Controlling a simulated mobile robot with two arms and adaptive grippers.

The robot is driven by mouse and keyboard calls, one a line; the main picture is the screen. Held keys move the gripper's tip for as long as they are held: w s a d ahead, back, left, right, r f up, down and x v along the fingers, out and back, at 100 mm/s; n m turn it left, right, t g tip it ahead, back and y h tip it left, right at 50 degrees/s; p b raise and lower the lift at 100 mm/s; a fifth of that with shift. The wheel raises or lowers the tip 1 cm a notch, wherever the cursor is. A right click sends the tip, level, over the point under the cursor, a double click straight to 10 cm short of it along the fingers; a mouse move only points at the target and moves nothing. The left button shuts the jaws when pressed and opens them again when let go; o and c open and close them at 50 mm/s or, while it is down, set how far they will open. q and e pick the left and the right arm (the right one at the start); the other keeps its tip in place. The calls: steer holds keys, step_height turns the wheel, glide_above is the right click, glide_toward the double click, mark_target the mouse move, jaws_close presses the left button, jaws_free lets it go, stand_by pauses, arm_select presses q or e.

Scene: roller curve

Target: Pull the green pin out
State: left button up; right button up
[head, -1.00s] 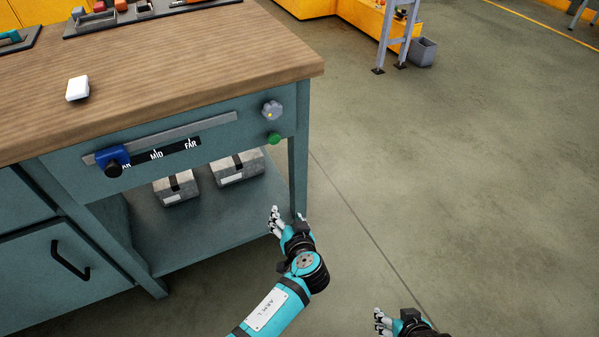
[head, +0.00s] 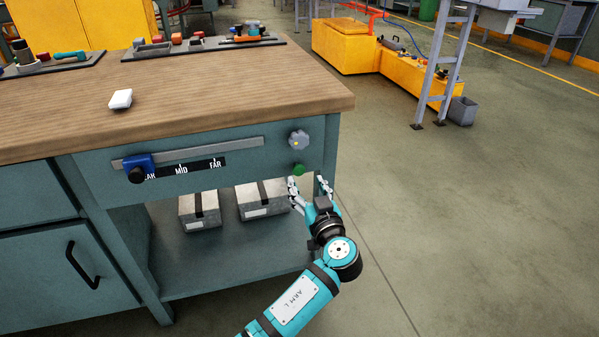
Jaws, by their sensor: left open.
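The green pin (head: 299,170) is a small round knob on the front panel of the workbench, below a grey lobed knob (head: 299,140). My left gripper (head: 307,182) is open, with its fingers pointing up at the panel just below and to the right of the pin. Its left finger is close under the pin in the picture; I cannot tell whether it touches. Nothing shows between its fingers. My right gripper is out of the picture.
A blue slider (head: 139,168) sits at the left end of its rail, by the MID and FAR scale. Two grey boxes stand on the shelf (head: 230,262) below. A white block (head: 121,99) lies on the wooden top (head: 200,97).

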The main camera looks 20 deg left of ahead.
mark_target(300, 172)
arm_select(q)
steer(key=x, duration=0.6)
steer(key=shift+w+a, duration=0.2)
steer(key=shift+w, duration=0.05)
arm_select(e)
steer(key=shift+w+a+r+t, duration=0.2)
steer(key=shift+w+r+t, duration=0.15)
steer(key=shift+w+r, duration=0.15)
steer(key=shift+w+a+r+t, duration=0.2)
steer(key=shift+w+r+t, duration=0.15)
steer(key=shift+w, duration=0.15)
arm_select(q)
jaws_close()
